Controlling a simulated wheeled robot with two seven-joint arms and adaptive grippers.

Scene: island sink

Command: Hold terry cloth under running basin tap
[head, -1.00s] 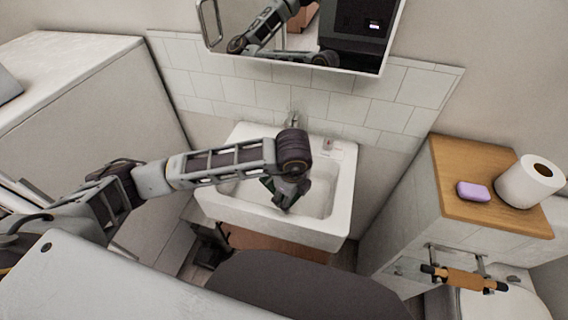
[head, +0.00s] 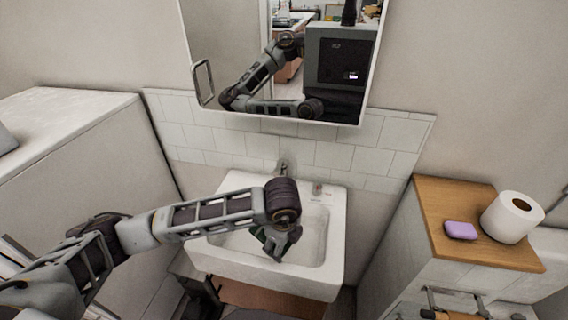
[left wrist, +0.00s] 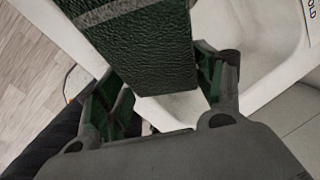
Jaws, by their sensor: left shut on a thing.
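The terry cloth (left wrist: 150,50) is dark green and textured in the left wrist view, with a lighter band across it. My left gripper (left wrist: 160,92) is shut on it, with a finger on either side. In the head view my left gripper (head: 276,244) points down over the white basin (head: 336,240), and my wrist hides part of it. A dark green patch shows there, but I cannot tell cloth from finger. The metal tap (head: 284,166) stands at the basin's back edge, behind my wrist. I cannot make out running water. My right gripper is not in view.
A mirror cabinet (head: 225,60) hangs above the basin. At the right, a wooden-topped ledge (head: 450,200) holds a purple soap bar (head: 460,230) and a toilet roll (head: 512,217). A white-topped unit (head: 60,115) stands at the left. A small item (head: 317,188) sits on the basin's back rim.

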